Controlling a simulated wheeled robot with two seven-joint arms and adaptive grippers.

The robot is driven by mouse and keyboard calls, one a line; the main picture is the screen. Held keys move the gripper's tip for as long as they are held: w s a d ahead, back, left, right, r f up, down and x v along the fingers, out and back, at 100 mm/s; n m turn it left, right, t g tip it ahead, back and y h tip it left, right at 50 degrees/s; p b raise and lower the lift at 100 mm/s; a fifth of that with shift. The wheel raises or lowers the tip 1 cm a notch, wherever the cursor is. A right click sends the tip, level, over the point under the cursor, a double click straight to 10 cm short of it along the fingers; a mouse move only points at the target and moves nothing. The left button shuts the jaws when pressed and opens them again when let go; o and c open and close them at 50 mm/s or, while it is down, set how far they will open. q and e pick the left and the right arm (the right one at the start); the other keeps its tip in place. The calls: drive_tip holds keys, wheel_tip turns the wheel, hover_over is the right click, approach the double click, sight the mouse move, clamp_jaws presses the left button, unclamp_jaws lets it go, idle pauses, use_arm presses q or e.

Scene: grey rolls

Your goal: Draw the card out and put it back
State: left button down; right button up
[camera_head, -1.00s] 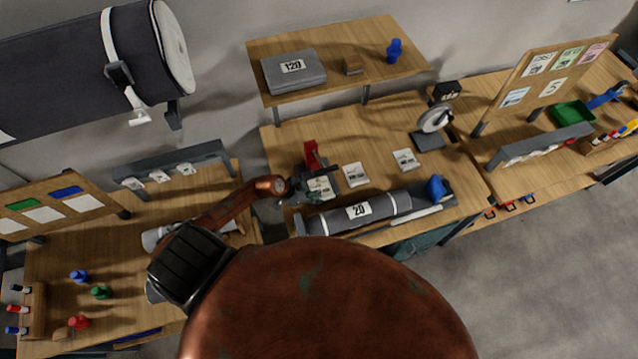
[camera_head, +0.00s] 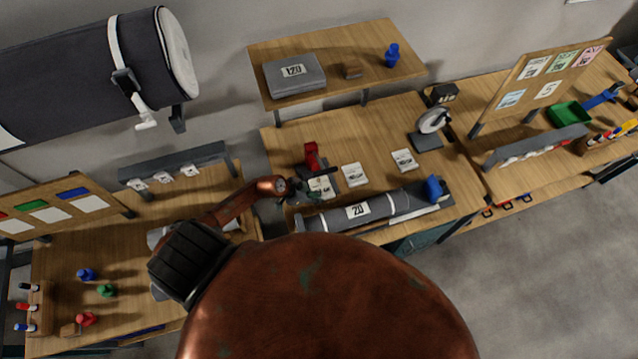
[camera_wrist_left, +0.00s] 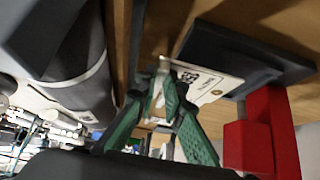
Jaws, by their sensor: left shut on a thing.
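A white printed card (camera_wrist_left: 213,84) shows in the wrist view, its near end between the green fingers of my left gripper (camera_wrist_left: 165,90). The gripper is shut on it. The card's other side meets the edge of a dark flat plate (camera_wrist_left: 245,55); I cannot tell how much of it is inside. A red stand (camera_wrist_left: 262,130) is beside the plate. In the head view my left gripper (camera_head: 300,193) is at the left of the middle table, by the card (camera_head: 320,187) and the red stand (camera_head: 312,156). My right gripper is not in view.
A grey roll marked 20 (camera_head: 380,209) lies close in front of the gripper. Two more white cards (camera_head: 355,174) (camera_head: 403,160) lie to the right on the table. A blue object (camera_head: 433,189) stands at the roll's right end. Bare wood is free behind the cards.

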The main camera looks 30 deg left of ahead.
use_arm(q)
drive_tip(key=shift+r+p, duration=1.05)
drive_tip(key=shift+r, duration=0.5)
